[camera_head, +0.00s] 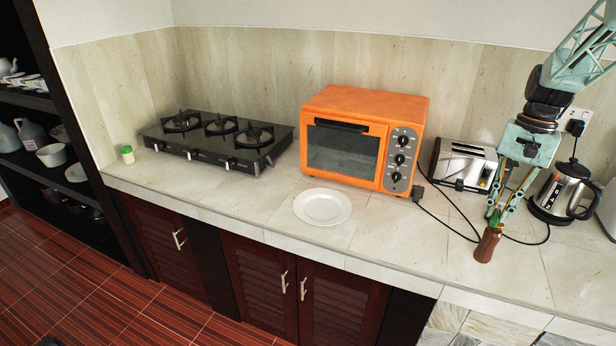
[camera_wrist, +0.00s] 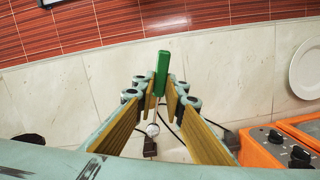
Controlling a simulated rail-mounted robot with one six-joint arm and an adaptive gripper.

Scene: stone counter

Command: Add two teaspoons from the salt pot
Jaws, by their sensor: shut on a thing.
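A small jar with a green lid (camera_head: 127,154) stands at the far left of the counter, beside the hob. It is the only small pot I make out, and I cannot read whether it holds salt. My gripper (camera_head: 487,250) is at the right of the counter near its front edge, with its brown pads pointing down. In the wrist view, the pads are shut on a green-handled spoon (camera_wrist: 162,73). A thin metal shaft runs from the handle to a small pale round end, seen between the fingers. Whether anything is in the spoon I cannot tell.
A white plate (camera_head: 323,207) lies before the orange oven (camera_head: 363,138). The black hob (camera_head: 219,137) is left of it. A toaster (camera_head: 463,164), a kettle (camera_head: 565,190) and loose black cords are near my gripper. The counter before the hob is clear.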

